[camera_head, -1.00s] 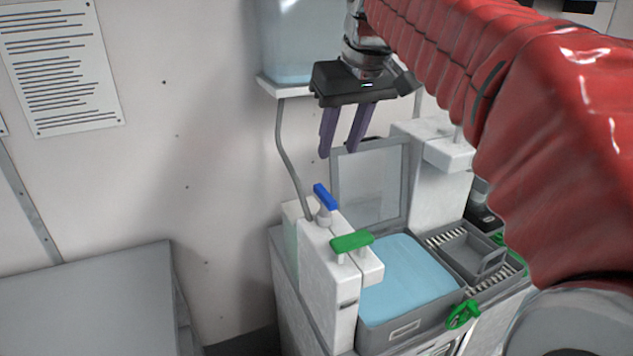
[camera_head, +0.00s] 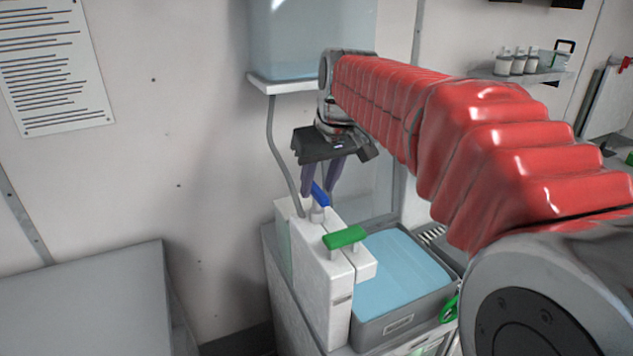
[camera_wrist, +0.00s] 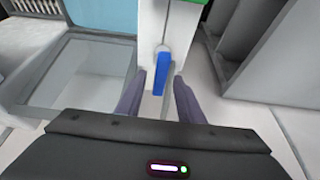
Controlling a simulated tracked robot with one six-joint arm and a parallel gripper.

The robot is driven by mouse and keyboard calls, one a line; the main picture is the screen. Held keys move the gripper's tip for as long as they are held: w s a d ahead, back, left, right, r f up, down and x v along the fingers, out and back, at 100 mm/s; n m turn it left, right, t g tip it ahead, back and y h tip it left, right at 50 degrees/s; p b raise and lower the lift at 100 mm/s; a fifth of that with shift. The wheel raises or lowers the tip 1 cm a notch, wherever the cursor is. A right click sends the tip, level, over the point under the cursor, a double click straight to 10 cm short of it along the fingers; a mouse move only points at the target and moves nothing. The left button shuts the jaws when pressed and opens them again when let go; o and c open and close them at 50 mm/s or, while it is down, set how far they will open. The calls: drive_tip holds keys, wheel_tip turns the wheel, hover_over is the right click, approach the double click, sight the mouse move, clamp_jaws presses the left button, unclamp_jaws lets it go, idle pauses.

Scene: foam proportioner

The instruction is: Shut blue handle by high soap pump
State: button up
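The blue handle (camera_head: 319,194) sits on top of the white pump block (camera_head: 316,262), behind the green handle (camera_head: 345,237). In the wrist view the blue handle (camera_wrist: 161,73) lies lengthwise, pointing toward my gripper. My gripper (camera_head: 322,192) is just above and behind the blue handle, fingers pointing down. In the wrist view my gripper (camera_wrist: 157,88) is open, with a purple finger on each side of the blue handle's near end and gaps visible. I cannot tell whether the fingers are low enough to be level with it. A bit of the green handle (camera_wrist: 188,2) shows at the top edge.
A blue liquid tank (camera_head: 400,272) stands right of the pump block. A clear container on a wall shelf (camera_head: 284,86) is above my gripper, with a grey hose (camera_head: 277,150) running down close by. A grey cabinet (camera_head: 85,300) stands at left; the wall is behind.

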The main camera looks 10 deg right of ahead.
drive_tip(key=shift+f, duration=0.2)
clamp_jaws()
idle(0.3)
drive_tip(key=shift+w, duration=0.1)
